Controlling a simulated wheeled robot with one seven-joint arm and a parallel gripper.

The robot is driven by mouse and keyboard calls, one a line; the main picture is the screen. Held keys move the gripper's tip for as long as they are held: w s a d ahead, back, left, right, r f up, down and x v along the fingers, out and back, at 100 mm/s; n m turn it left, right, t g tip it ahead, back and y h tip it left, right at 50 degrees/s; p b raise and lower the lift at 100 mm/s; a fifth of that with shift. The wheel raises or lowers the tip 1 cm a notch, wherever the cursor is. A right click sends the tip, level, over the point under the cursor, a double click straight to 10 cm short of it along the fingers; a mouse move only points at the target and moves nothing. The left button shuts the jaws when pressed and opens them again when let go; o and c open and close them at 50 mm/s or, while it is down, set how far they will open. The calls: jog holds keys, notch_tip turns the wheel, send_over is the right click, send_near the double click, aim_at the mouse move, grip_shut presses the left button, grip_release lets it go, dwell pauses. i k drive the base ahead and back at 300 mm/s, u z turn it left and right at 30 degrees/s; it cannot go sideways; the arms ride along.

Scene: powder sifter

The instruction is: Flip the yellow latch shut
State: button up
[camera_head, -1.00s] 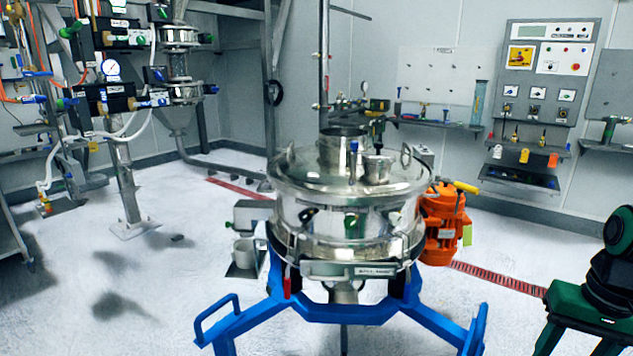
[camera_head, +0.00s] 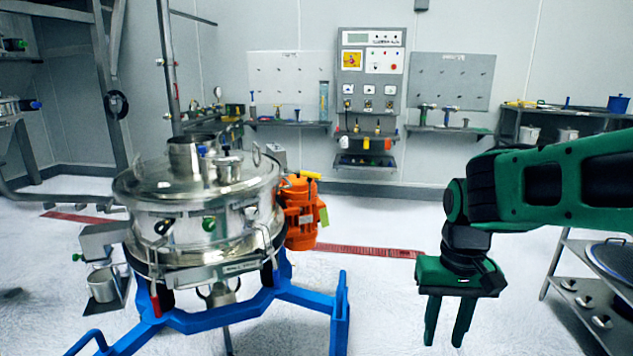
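The round steel sifter (camera_head: 200,200) stands at left on a blue frame (camera_head: 230,312). A yellow bar-shaped part (camera_head: 306,175), possibly the latch, shows at the sifter's right, on or just behind the top of the orange motor (camera_head: 299,212). It looks roughly level; how it joins the sifter cannot be told. A latch with a red handle (camera_head: 155,300) hangs at the sifter's front left. My gripper (camera_head: 446,335) points down to the right of the sifter, well apart from it. Its two fingers are apart, with nothing between them.
A grey control panel (camera_head: 368,85) and tool shelves are on the back wall. A steel cart (camera_head: 590,300) stands at the right edge, near my arm. A red floor grating (camera_head: 365,251) runs behind the sifter. The white floor between sifter and gripper is mostly clear, apart from the blue frame's right leg.

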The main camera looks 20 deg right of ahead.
aim_at(303, 173)
jog(key=z, duration=0.05)
jog(key=k, duration=0.25)
jog(key=z, duration=1.7)
jog(key=i, duration=3.1)
jog(key=u, duration=2.35)
